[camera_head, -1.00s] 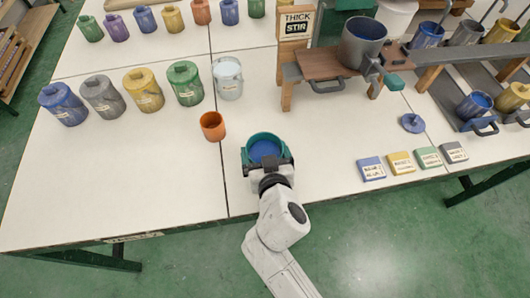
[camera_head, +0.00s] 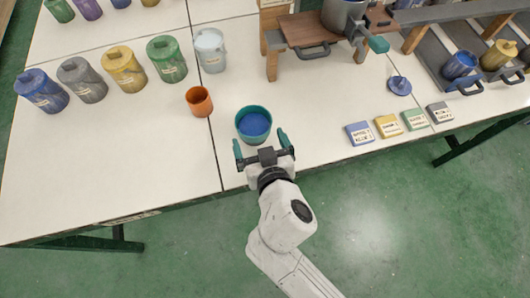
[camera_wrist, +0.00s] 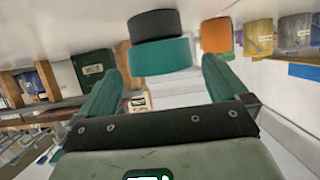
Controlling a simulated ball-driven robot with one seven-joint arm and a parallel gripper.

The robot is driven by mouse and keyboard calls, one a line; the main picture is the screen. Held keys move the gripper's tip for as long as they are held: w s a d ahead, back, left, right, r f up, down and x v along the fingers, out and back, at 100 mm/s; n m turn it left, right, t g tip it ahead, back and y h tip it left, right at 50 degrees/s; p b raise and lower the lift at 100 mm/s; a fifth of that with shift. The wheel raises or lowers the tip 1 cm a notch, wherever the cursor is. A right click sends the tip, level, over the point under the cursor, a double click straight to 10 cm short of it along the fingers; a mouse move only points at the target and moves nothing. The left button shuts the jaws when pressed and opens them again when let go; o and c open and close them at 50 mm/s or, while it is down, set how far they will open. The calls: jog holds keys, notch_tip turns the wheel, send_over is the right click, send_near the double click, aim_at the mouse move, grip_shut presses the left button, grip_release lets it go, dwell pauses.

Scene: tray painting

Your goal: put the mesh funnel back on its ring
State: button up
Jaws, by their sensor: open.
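I cannot make out a mesh funnel or its ring for certain in either view. My gripper (camera_head: 261,143) is open and empty at the table's front edge, its teal fingers spread apart. In the wrist view, which looks upside down, the cup (camera_wrist: 160,57) shows a dark base and sits ahead between the open fingers (camera_wrist: 165,75).
An orange cup (camera_head: 199,102) stands left of the teal cup. Lidded paint cans line the left. A wooden stand (camera_head: 308,32) carries a grey pot (camera_head: 342,15). A blue knobbed piece (camera_head: 399,86) and several labelled blocks (camera_head: 360,133) lie right. The table's front-left area is clear.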

jog(key=shift+v, duration=2.6)
